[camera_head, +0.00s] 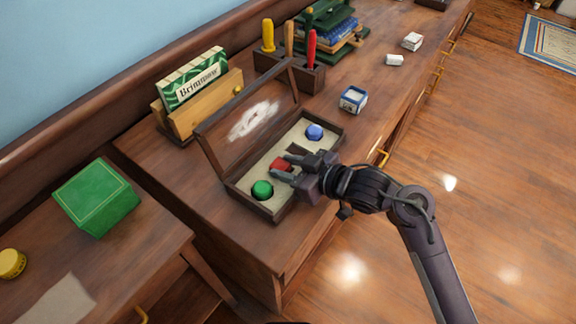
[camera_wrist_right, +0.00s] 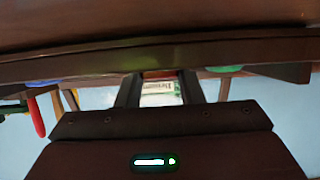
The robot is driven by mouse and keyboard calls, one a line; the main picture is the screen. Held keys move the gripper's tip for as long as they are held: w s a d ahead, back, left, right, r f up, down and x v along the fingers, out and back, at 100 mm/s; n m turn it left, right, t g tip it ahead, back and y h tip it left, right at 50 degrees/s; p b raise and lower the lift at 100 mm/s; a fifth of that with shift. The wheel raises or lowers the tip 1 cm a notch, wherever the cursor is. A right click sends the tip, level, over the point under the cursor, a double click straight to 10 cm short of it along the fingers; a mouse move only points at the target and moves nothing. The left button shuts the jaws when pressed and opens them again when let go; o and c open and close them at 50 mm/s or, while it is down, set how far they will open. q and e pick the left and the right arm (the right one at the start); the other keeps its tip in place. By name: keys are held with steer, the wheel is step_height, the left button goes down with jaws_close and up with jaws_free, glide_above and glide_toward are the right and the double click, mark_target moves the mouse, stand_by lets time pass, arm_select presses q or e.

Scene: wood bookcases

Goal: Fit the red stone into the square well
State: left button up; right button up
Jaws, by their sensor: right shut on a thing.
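The open wooden box (camera_head: 318,172) has a pale inner panel with a row of wells. A green stone (camera_head: 262,190) sits at its near left end and a blue stone (camera_head: 314,132) at its far end. Between them a dark square well (camera_head: 297,149) shows partly. My right gripper (camera_head: 283,169) reaches over the box from the right, shut on the red stone (camera_head: 279,163). The stone is over the middle of the panel; its height above it is hard to tell. In the wrist view, the fingers (camera_wrist_right: 159,88) flank a reddish strip. My left gripper is out of view.
The box's raised lid (camera_head: 231,135) stands on the left. Behind are a card holder (camera_head: 200,104) and a rack (camera_head: 309,75) with several coloured-handled tools. A small blue-and-white box (camera_head: 353,99) lies beyond the box. A green box (camera_head: 96,197) stands on the nearer surface.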

steer(key=shift+f, duration=0.15)
steer(key=o, duration=1)
steer(key=shift+s+d+r, duration=0.1)
steer(key=shift+d+r, duration=0.05)
steer(key=shift+r, duration=0.15)
steer(key=p+v, duration=0.1)
steer(key=v, duration=1)
steer(key=shift+s+d+r, duration=0.2)
steer(key=shift+d, duration=0.05)
